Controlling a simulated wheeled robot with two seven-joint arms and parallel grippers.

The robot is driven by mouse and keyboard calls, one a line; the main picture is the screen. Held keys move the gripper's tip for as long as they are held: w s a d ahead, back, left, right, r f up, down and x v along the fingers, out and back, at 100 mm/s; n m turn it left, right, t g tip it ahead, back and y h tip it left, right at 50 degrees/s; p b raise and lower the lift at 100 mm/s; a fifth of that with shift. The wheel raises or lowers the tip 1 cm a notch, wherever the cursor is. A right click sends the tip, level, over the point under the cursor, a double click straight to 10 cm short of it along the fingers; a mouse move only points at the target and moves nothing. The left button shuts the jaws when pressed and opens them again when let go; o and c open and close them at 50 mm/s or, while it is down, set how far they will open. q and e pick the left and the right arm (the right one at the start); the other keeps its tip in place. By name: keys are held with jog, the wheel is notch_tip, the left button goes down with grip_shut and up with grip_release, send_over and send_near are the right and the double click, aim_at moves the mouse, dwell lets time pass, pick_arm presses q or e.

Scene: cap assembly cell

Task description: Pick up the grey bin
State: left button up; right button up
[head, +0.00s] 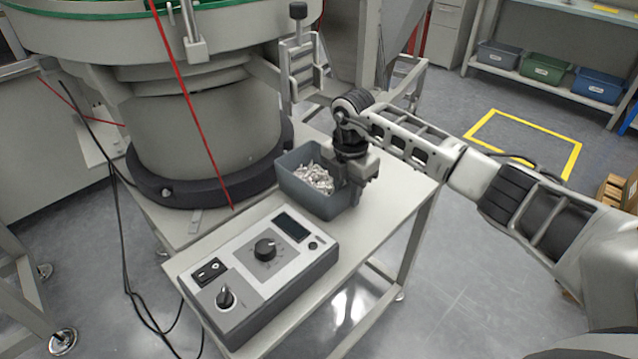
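A blue-grey bin (293,188) full of small shiny metallic parts (314,178) stands on the light table beside the control box. My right gripper (352,185) points down at the bin's right wall, with its fingers at the rim. The fingertips are partly hidden, so I cannot tell whether they are closed on the wall or only around it. The bin looks level and appears to rest on the table. My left gripper is not in view.
A control box (262,262) with knobs and a small screen sits in front of the bin. A large round feeder machine (200,125) stands behind left. Grey (499,55), green (546,69) and blue (596,85) bins sit on a far shelf. A yellow floor square (480,124) is clear.

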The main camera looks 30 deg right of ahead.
jog(key=c, duration=0.6)
grip_shut()
jog(key=shift+s+r, duration=0.1)
